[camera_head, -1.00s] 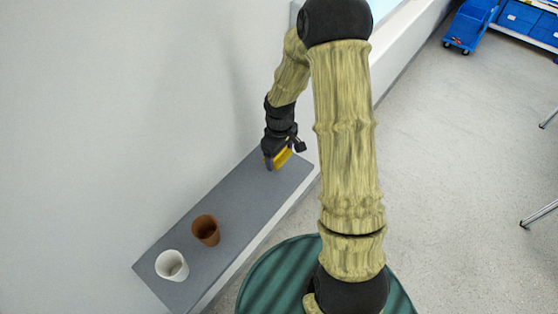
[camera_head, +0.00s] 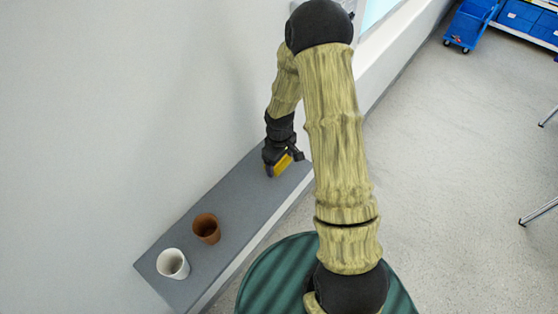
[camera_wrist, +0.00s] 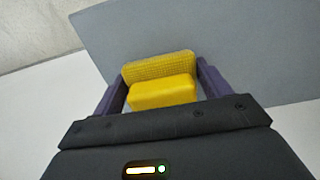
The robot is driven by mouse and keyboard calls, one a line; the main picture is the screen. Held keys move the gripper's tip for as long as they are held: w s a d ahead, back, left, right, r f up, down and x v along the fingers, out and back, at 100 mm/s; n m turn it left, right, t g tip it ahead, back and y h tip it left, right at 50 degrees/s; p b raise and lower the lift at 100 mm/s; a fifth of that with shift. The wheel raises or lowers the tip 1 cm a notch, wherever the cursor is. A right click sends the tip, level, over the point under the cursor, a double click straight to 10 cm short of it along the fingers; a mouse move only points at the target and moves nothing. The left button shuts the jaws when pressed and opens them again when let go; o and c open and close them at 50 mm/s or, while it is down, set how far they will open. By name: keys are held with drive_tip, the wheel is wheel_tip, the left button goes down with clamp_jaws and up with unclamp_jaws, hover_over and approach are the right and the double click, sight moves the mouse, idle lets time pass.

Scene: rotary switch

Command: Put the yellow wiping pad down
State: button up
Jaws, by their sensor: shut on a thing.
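The yellow wiping pad (camera_wrist: 160,68) is between the two dark fingers of my gripper (camera_wrist: 160,90) in the wrist view. It has a textured face on the far side and a smooth yellow block on the near side. In the head view my gripper (camera_head: 280,166) is shut on the pad (camera_head: 284,165), over the far end of the grey shelf (camera_head: 240,190). I cannot tell whether the pad touches the shelf top.
A brown cup (camera_head: 206,228) and a white cup (camera_head: 173,264) stand on the near end of the shelf, along the wall (camera_head: 110,120). The shelf between the brown cup and my gripper is clear.

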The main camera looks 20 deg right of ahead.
drive_tip(key=shift+s+f, duration=0.1)
drive_tip(key=shift+f, duration=0.15)
drive_tip(key=o, duration=1)
drive_tip(key=shift+s+f, duration=0.15)
drive_tip(key=shift+a+r, duration=0.1)
drive_tip(key=shift+r, duration=0.35)
drive_tip(key=r+b, duration=0.2)
drive_tip(key=r, duration=1)
drive_tip(key=shift+w+r, duration=0.1)
drive_tip(key=shift+w, duration=0.1)
